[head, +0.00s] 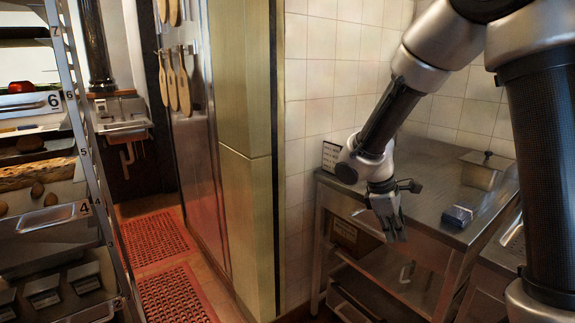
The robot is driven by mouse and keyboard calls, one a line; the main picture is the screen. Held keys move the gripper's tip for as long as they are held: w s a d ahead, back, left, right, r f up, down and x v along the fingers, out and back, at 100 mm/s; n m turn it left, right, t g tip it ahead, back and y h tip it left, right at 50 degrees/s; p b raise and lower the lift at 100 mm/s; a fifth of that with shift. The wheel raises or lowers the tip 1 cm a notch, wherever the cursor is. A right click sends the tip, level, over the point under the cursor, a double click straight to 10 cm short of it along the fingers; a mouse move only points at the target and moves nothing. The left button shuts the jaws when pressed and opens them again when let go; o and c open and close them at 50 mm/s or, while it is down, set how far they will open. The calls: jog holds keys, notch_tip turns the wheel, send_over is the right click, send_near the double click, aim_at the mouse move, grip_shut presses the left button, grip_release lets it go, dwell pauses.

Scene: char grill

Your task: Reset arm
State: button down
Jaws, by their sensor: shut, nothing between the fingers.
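My gripper (394,229) hangs at the end of my arm, in the right half of the head view. It points down in front of the near left part of a steel table (437,207). Its fingers are together with nothing held between them. My arm comes down from the upper right, with its elbow near the top of the picture.
A small dark blue box (458,216) lies on the steel table, with a metal container (481,172) behind it. A numbered rack (85,160) with trays stands at the left. Red perforated mats (157,238) cover the aisle floor. A tiled wall (322,75) and corner stand beside my arm.

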jog(key=s+d+r+m+t+y, duration=0.2)
jog(key=s+d+r+m, duration=0.2)
jog(key=s+r+m, duration=0.2)
jog(key=s+d+r+m+t+y, duration=0.2)
jog(key=s+d+r+m, duration=0.2)
jog(key=s+r, duration=0.6)
jog(key=s+m, duration=0.2)
jog(key=s, duration=0.1)
jog(key=shift+s+r+t, duration=0.3)
jog(key=shift+r+t, duration=0.05)
jog(key=shift+t, duration=0.05)
